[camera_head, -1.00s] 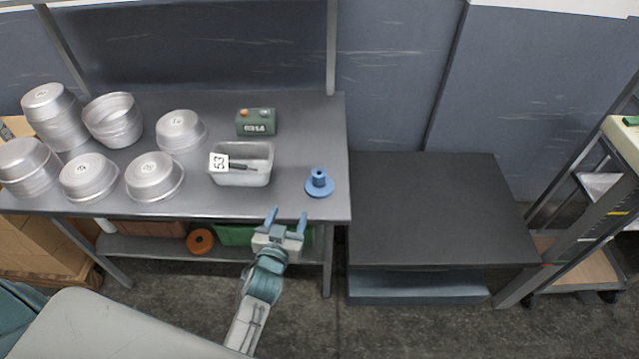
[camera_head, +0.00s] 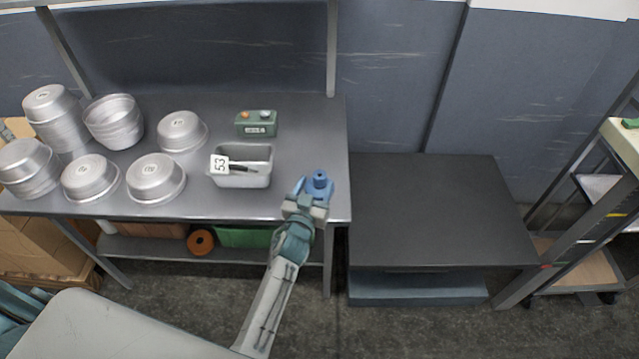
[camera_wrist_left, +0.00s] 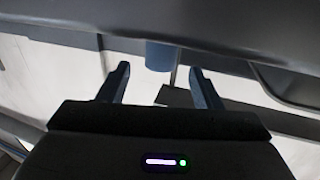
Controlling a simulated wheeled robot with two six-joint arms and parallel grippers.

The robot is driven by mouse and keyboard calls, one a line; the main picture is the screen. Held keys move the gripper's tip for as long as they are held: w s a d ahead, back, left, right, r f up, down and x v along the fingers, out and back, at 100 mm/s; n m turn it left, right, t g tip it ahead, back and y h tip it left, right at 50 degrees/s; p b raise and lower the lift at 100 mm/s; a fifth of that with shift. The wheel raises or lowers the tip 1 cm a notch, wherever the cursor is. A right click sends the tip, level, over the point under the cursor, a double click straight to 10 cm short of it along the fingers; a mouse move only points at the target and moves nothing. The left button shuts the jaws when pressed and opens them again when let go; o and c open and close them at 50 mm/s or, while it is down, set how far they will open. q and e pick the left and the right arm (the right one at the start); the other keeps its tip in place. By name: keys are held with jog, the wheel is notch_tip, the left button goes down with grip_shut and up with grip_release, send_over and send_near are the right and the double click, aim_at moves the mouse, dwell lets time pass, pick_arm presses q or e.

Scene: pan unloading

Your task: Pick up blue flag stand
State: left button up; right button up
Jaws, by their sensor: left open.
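The blue flag stand (camera_head: 320,180) is on the metal table (camera_head: 225,205), near its front right corner. My left gripper (camera_head: 313,184) is open, with its fingers at the stand; the gripper hides the stand's base in the head view. In the left wrist view, part of the blue stand (camera_wrist_left: 161,56) shows at the top, between and just beyond the two open fingertips (camera_wrist_left: 158,72). I cannot tell whether the fingers touch it. My right gripper is not in view.
A grey bin (camera_head: 241,180) holding a tag marked 53 stands left of the gripper. A green box with buttons (camera_head: 256,124) is behind it. Several metal pans (camera_head: 155,178) fill the table's left side. A black low table (camera_head: 430,210) at right is empty.

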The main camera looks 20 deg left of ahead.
pick_arm(q)
jog(key=shift+w+f, duration=0.15)
jog(key=shift+w, duration=1)
jog(key=shift+s, duration=0.1)
jog(key=c, duration=1.1)
jog(key=shift+c, duration=0.2)
jog(key=shift+r, duration=0.2)
